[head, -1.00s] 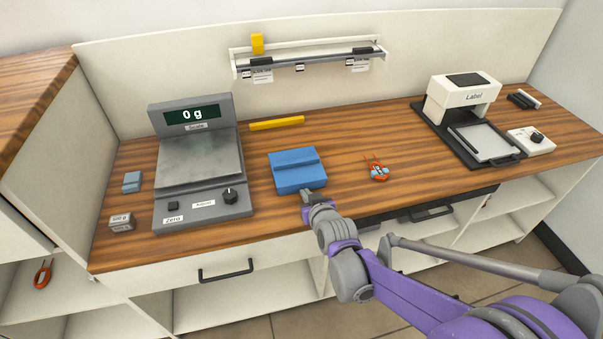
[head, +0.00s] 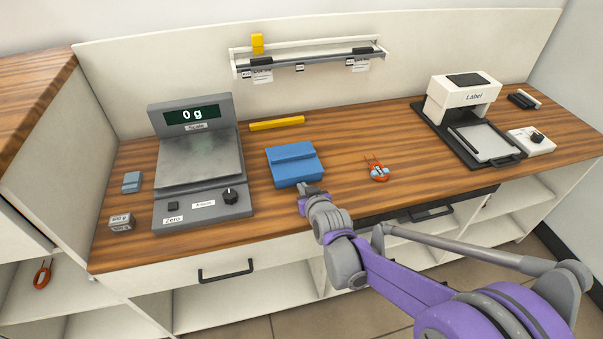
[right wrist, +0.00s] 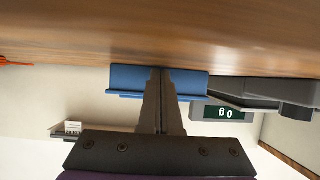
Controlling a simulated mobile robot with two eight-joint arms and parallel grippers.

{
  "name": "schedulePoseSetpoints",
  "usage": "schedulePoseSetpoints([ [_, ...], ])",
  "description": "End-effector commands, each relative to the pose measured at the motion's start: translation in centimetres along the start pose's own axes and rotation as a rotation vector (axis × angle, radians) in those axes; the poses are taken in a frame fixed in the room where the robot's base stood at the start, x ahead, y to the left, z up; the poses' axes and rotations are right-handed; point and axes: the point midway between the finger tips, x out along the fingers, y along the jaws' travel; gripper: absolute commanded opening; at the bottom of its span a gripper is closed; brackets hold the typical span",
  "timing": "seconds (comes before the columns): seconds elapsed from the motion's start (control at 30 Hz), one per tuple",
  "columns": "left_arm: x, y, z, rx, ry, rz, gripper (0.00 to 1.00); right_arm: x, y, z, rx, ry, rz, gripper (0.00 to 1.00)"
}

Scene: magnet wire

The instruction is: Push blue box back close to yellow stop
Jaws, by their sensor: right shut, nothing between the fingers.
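The blue box (head: 293,165) sits on the wooden counter, right of the scale, with open counter between it and the yellow stop (head: 277,123) behind it. The yellow stop is a flat bar lying near the back wall. My right gripper (head: 309,189) is shut and empty at the front edge of the blue box, toward its right side. In the right wrist view the shut fingers (right wrist: 161,78) point at the front of the blue box (right wrist: 125,78); whether they touch it I cannot tell. My left gripper is not in view.
The grey scale (head: 200,160) reading 0 g stands close on the box's left. A small red-handled tool (head: 377,170) lies on the right. The label machine (head: 466,100) stands far right. A wall rail (head: 310,62) hangs above the back.

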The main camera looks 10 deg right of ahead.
Motion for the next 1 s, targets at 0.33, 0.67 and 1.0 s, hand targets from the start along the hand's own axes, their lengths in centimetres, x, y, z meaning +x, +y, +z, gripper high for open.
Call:
schedulePoseSetpoints([
  [0.33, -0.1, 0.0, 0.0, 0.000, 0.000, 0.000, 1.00, -0.3, -0.1, 0.1, 0.000, 0.000, 0.000, 0.00],
  [0.67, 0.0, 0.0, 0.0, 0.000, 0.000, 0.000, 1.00, 0.6, -0.1, -0.3, 0.000, 0.000, 0.000, 0.00],
  [1.0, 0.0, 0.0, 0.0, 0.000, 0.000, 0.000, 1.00, 2.1, -0.1, -1.0, -0.001, 0.000, 0.000, 0.00],
])
